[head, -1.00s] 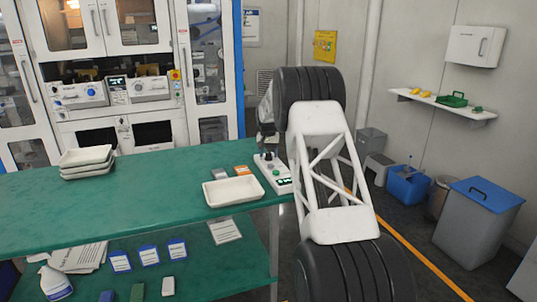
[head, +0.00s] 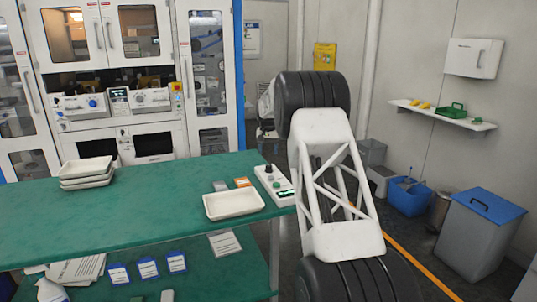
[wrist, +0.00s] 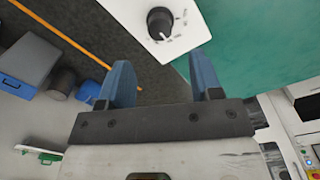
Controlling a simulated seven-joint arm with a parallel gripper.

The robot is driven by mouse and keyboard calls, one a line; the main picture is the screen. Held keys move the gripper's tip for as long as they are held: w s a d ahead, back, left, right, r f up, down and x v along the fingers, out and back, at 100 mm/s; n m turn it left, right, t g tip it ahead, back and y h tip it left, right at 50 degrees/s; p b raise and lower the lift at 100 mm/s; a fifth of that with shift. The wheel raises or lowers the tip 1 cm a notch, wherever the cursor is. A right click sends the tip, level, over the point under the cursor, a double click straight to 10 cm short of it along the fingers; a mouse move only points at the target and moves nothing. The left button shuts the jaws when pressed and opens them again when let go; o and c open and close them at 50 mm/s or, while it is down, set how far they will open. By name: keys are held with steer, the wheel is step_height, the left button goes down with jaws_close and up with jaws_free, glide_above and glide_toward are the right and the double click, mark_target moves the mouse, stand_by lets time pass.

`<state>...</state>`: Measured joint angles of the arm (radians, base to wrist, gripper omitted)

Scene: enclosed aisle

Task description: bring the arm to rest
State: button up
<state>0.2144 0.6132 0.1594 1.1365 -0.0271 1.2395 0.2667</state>
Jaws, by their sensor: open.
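My gripper (wrist: 165,85) shows in the wrist view with its two blue fingers apart and nothing between them. Beyond the fingertips is the corner of a white control box with a black knob (wrist: 160,22), at the edge of the green table (wrist: 240,45). I cannot tell the exact gap between fingers and box. In the head view my arm stands raised at the right of the table, and my gripper is hidden behind it.
A white tray (head: 233,205) lies beside the control box. Stacked white trays (head: 87,173) stand at the table's left. A grey bin with a blue lid (head: 480,232), a blue bucket (head: 408,196) and a wall shelf (head: 445,116) are at the right. The table's middle is clear.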

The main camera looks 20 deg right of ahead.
steer(key=shift+s, duration=0.1)
stand_by(0.4)
